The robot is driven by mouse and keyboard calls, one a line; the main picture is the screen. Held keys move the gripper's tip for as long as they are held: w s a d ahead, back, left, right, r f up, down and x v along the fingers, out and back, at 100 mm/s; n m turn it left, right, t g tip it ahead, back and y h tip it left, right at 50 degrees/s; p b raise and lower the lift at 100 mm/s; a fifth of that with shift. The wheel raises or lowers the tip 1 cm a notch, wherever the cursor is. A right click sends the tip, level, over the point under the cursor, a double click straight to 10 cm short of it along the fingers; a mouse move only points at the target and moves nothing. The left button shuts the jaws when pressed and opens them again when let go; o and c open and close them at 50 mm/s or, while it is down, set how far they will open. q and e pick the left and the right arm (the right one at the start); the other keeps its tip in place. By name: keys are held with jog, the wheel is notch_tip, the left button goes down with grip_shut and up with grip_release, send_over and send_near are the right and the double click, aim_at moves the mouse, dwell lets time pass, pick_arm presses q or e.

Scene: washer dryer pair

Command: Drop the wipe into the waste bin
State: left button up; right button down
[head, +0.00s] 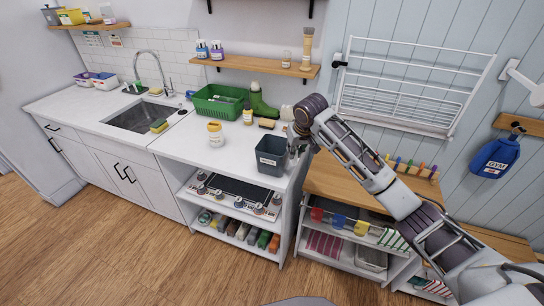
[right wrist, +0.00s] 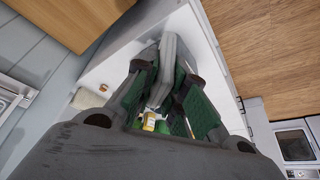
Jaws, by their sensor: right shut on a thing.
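The waste bin (head: 270,155) is a small dark grey open box with a white label, standing upright near the front right of the white counter. My right gripper (head: 293,150) is close beside the bin's right side in the head view, pointing down. In the right wrist view its fingers (right wrist: 168,75) with green pads are closed on a light grey flat piece, apparently the wipe (right wrist: 178,58). The wipe cannot be made out in the head view, where the gripper hides it. My left gripper is not in view.
A sink (head: 139,117) lies to the left. A lower wooden-topped unit (head: 345,186) is on the right. A drying rack (head: 410,90) hangs on the wall.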

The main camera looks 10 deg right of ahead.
jog(key=w+r+n+p, duration=0.1)
jog(key=w+r, duration=0.1)
jog(key=r, duration=0.5)
jog(key=w+r+n+p, duration=0.1)
jog(key=w+r, duration=0.2)
jog(key=r, duration=0.5)
jog(key=s+a+f+n+y, duration=0.2)
jog(key=s+a+f+n, duration=0.2)
jog(key=s+f, duration=0.5)
jog(key=shift+s+a+f+n+g, duration=0.25)
jog(key=shift+a+f+g, duration=0.2)
jog(key=shift+f, duration=1.1)
jog(key=shift+n, duration=0.25)
